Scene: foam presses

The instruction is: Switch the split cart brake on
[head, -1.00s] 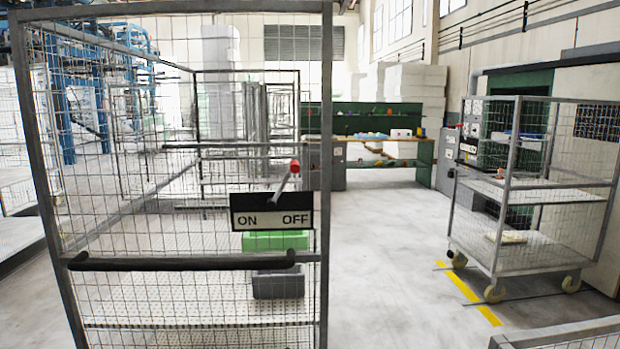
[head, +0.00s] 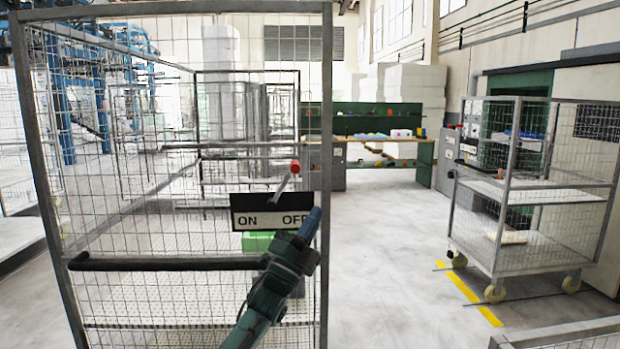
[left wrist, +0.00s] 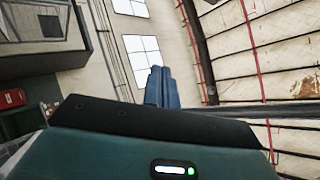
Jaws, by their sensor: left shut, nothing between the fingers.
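The split cart (head: 327,85) is a tall grey mesh cage close in front of me. Its brake is a lever with a red knob (head: 295,166), above a plate (head: 262,220) marked ON at the left and OFF at the right. The lever leans up to the right, its knob above the OFF side. My left gripper (head: 314,214) is shut and empty, its blue fingertips over the right end of the plate, below and right of the knob. The fingers also show in the left wrist view (left wrist: 161,88). My right gripper is not in view.
A black handle bar (head: 170,263) crosses the cart's front below the plate. Another shelf cart (head: 508,200) stands at the right beside a yellow floor line (head: 468,294). The floor between them is clear.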

